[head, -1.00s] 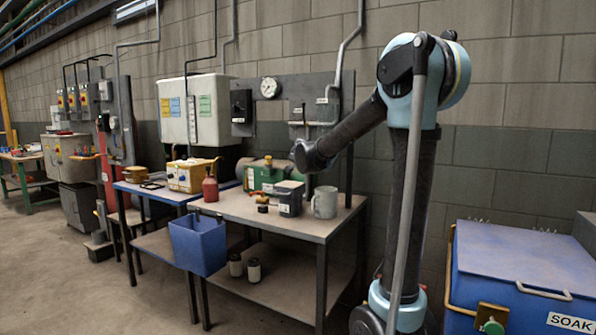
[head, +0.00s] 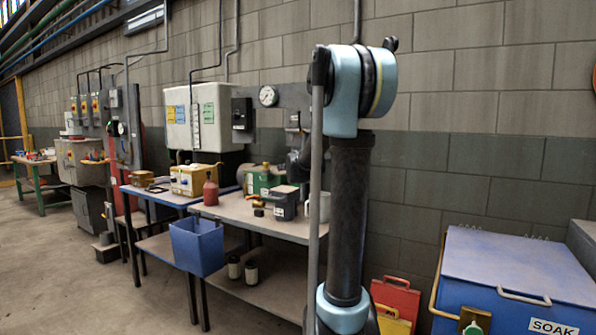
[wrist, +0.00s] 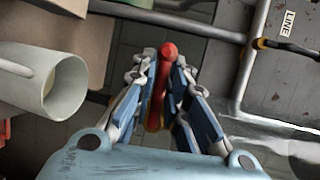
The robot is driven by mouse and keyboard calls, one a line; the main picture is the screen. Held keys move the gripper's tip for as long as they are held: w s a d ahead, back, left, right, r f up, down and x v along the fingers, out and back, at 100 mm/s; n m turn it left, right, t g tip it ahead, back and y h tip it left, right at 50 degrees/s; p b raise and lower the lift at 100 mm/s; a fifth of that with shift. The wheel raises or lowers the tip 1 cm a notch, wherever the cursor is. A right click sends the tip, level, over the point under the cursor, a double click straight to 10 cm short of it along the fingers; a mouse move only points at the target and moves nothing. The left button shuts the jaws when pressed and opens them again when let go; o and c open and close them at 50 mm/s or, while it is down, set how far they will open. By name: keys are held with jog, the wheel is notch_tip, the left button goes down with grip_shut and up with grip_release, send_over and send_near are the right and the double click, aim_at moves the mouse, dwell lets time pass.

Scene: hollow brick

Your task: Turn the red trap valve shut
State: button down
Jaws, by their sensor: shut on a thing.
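A red valve handle (wrist: 164,78) with a rounded end stands between the fingers of my gripper (wrist: 163,62) in the wrist view. The blue and grey fingers are closed on it from both sides. A yellowish part shows low between the fingers; the lower end of the handle is hidden there. In the head view my own arm hides the gripper and the valve. I cannot tell from these frames how far the handle is turned.
A white mug (wrist: 52,88) stands left of my gripper. Grey pipe (wrist: 250,62) and a black-and-yellow handle (wrist: 285,47) by a LINE label lie to the right. The head view shows a workbench (head: 262,222), a blue bin (head: 197,246) and a blue SOAK tank (head: 515,265).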

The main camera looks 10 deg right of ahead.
jog(key=shift+w+a+r, duration=0.1)
jog(key=shift+a, duration=0.15)
jog(key=c, duration=1.7)
grip_release()
jog(key=shift+a, duration=0.1)
jog(key=shift+s, duration=0.35)
jog(key=shift+v, duration=3.65)
